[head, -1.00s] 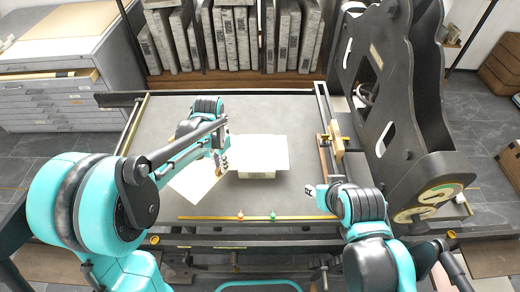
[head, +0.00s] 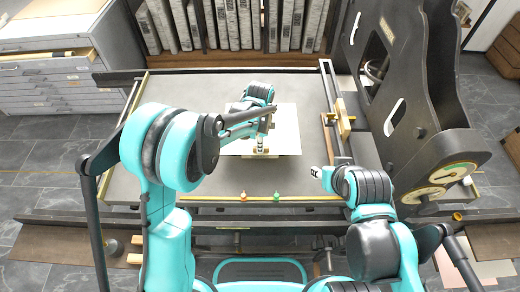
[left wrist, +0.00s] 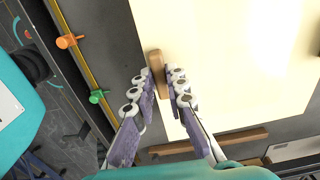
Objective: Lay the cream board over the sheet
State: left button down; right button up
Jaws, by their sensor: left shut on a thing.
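The cream board (head: 285,139) is a pale flat panel over the middle of the grey press bed. It fills the upper right of the left wrist view (left wrist: 235,60). My left gripper (head: 262,137) is at its front edge. In the left wrist view, the fingers (left wrist: 162,82) are shut on a small wooden grip (left wrist: 155,62) at that edge. I cannot tell whether the board is touching what is below it. I cannot make out the sheet apart from the board. My right gripper (head: 318,172) is right of the board, empty-looking, its jaw state unclear.
The grey bed (head: 190,95) has bare room behind and left of the board. Along its front run a yellow strip with an orange peg (head: 243,196) and a green peg (head: 276,196). A large black press frame (head: 400,100) stands at the right. Stone slabs stand behind.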

pick_arm(q)
jog(key=shift+f+b, duration=0.35)
jog(key=shift+f, duration=1.05)
jog(key=shift+f, duration=0.1)
jog(key=c, duration=1.5)
grip_release()
jog(key=shift+c, duration=0.2)
